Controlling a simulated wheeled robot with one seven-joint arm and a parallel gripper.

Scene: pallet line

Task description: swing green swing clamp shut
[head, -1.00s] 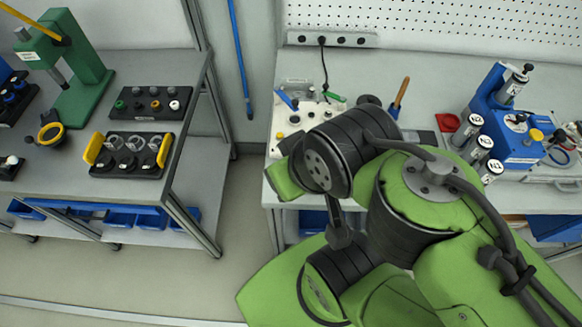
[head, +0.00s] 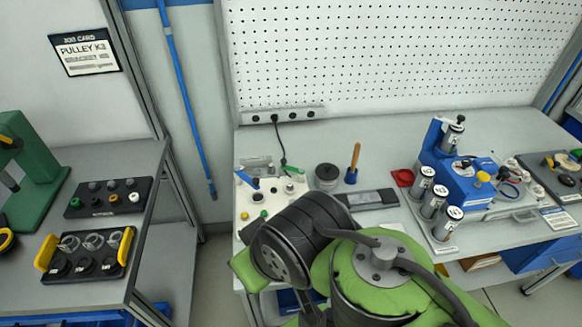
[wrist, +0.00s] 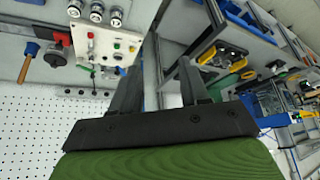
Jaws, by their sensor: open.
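A white fixture panel (head: 258,216) lies on the bench at the left end. A small green lever (head: 292,170), which looks like the green swing clamp, stands at its back right edge, beside the black cable. A blue lever (head: 246,180) stands at its back left. I cannot tell the green clamp's exact angle at this size. The panel (wrist: 90,47) also shows in the wrist view, left of the fingers. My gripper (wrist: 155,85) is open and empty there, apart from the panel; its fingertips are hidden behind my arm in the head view.
Behind the panel are a power strip (head: 284,115) and pegboard (head: 380,50). To its right are a round dark pot (head: 327,176), a wooden-handled tool (head: 353,163) and a blue fixture (head: 455,180) with several cylinders. A separate left bench holds black trays (head: 108,198). A floor gap divides the benches.

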